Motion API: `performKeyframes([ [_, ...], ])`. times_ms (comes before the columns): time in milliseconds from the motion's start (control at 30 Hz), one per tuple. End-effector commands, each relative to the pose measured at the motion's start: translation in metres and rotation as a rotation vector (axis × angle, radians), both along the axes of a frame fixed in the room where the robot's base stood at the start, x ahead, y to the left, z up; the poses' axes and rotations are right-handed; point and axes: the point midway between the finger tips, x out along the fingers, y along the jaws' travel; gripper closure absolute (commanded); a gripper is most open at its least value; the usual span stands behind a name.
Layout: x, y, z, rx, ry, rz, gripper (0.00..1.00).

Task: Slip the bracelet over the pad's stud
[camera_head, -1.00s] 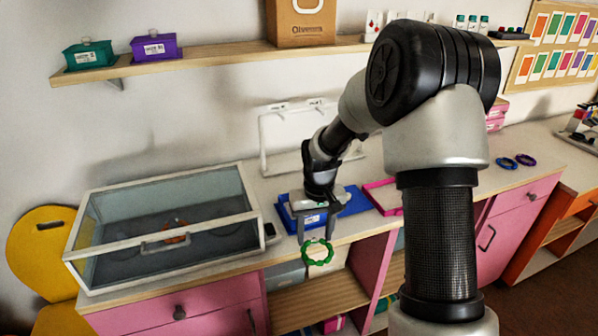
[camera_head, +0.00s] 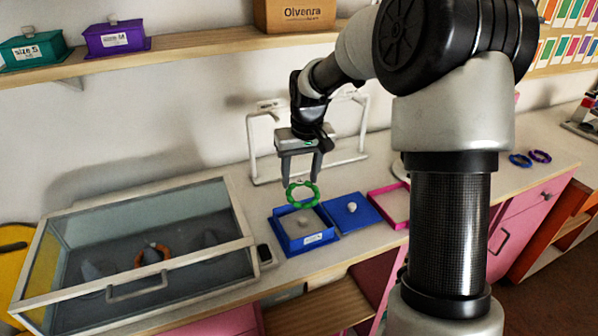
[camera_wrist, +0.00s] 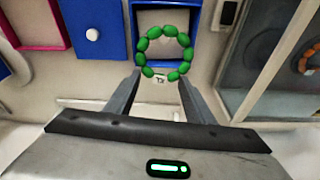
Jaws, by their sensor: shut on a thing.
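A green bead bracelet (camera_head: 290,196) hangs from my gripper (camera_head: 303,179), which is shut on its upper part. The ring hangs roughly upright in the air over an open blue box (camera_head: 290,243). The wrist view shows the bracelet (camera_wrist: 186,40) at the fingertips of my gripper (camera_wrist: 157,78), in front of the blue box (camera_wrist: 193,18). Inside the box is a pale pad with a rounded stud (camera_head: 303,221), below the bracelet in the head view. In the wrist view the bracelet frames the box's inside, and I cannot make out the stud there.
A blue lid (camera_head: 340,221) with a white knob lies right of the box, then a pink tray (camera_head: 378,194). A glass-topped case (camera_head: 138,289) holding an orange bracelet stands left. A white rack (camera_head: 252,150) stands behind. Two bracelets (camera_head: 521,160) lie far right.

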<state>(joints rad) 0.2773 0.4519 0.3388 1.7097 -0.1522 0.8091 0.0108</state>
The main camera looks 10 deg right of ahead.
Motion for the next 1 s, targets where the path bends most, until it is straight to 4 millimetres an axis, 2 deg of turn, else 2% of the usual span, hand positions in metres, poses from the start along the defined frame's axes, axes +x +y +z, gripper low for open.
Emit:
performKeyframes([
  [533, 0.0, 0.0, -0.052, 0.0, 0.001, 0.0, 0.73],
  [700, 0.0, 0.0, -0.059, 0.0, 0.001, 0.0, 0.73],
  [1000, 0.0, 0.0, -0.059, 0.0, 0.001, 0.0, 0.73],
])
